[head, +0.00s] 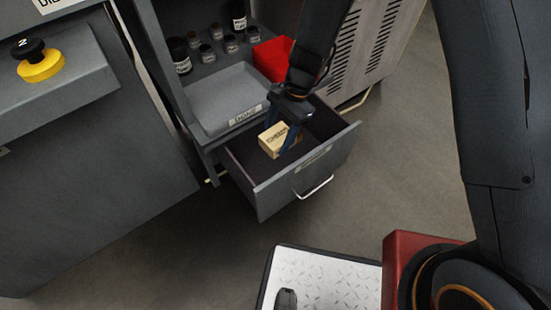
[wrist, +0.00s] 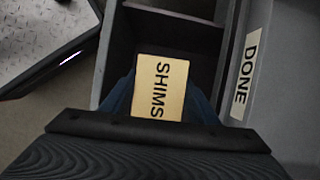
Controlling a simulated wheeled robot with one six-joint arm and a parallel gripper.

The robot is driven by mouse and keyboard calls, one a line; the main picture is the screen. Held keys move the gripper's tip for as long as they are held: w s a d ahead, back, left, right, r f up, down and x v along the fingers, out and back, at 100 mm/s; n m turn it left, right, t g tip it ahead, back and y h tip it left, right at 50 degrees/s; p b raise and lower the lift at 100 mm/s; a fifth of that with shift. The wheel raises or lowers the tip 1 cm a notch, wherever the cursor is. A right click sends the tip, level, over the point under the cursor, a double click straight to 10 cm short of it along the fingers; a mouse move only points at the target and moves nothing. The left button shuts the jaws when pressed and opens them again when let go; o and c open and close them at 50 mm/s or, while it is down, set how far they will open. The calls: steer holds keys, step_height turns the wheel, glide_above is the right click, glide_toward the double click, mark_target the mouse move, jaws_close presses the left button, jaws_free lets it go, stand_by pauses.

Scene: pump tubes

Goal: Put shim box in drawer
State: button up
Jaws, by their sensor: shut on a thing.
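The shim box (head: 272,141) is a small tan box with dark lettering. It is inside the outline of the open grey drawer (head: 262,203) in the head view; I cannot tell if it touches the drawer floor. My gripper (head: 284,140) points down into the drawer, with its blue fingers shut on the box. In the wrist view the box (wrist: 159,86) shows "SHIMS" on its top face, between the blue fingers (wrist: 160,103), with the drawer's dark inside (wrist: 193,32) around it. The fingers hide part of the box's sides.
A grey tray labelled DONE (head: 228,92) sits just above the drawer. A red bin (head: 272,57) and several small dark jars (head: 207,53) stand behind it. The floor (head: 160,262) in front of the drawer is clear.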

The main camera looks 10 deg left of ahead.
mark_target(272, 173)
steer(key=f, duration=0.1)
steer(key=a+f+b, duration=0.1)
steer(key=b, duration=0.1)
steer(key=shift+s+a+f+m, duration=0.1)
steer(key=shift+a+f+m, duration=0.2)
steer(key=shift+f, duration=0.45)
step_height(272, 173, down, 17)
steer(key=b, duration=0.6)
steer(key=shift+f, duration=0.2)
steer(key=shift+r, duration=0.1)
steer(key=o, duration=1.2)
